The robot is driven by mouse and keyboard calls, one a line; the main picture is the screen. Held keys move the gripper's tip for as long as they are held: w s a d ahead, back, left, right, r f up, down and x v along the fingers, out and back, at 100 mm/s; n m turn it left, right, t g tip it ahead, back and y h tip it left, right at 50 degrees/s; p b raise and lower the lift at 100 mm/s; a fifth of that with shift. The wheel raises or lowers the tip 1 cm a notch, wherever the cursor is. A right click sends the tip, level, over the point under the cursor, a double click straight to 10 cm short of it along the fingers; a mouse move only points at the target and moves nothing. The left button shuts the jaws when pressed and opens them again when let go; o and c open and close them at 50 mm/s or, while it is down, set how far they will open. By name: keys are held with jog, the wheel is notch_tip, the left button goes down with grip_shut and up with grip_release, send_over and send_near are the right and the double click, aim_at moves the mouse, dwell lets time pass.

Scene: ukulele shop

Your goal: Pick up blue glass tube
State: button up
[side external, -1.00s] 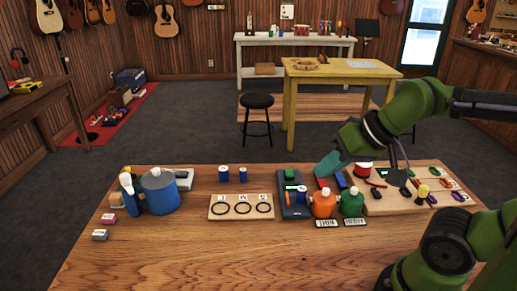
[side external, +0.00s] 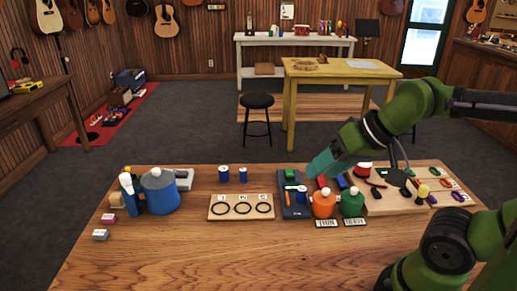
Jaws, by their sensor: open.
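Two small blue cylinders stand upright on the wooden table behind the ring board: a left one (side external: 223,174) and a slightly smaller right one (side external: 243,175). A third blue cylinder (side external: 301,194) stands on the dark tray (side external: 292,211). I cannot tell which is the glass tube. My gripper (side external: 313,173) is teal, open, and hangs above the back right of the dark tray, to the right of the two standing cylinders. It appears empty and apart from all three cylinders. The space between its fingers is not clearly visible.
The pale board (side external: 240,213) with black rings lies in front of the cylinders. Orange (side external: 323,205) and green (side external: 351,204) bottles stand right of the dark tray. A large blue container (side external: 160,192) and spray bottle (side external: 129,193) stand at left. The front table is clear.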

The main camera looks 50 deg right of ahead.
jog(key=shift+o, duration=0.2)
jog(key=m+g, duration=0.6)
jog(key=m, duration=1.4)
send_over(302, 188)
jog(key=s+d, duration=0.1)
jog(key=s, duration=0.1)
jog(key=s+d+x, duration=0.1)
jog(key=x, duration=0.5)
jog(key=m, duration=0.3)
jog(key=shift+h, duration=0.4)
jog(key=f, duration=0.3)
jog(key=w+f, duration=0.1)
jog(key=f, duration=0.3)
jog(key=w+a+f, duration=0.1)
jog(key=f, duration=0.2)
jog(key=shift+f, duration=0.2)
jog(key=shift+w+a+f, duration=0.1)
jog(key=shift+w+f, duration=0.05)
jog(key=shift+f, duration=2.55)
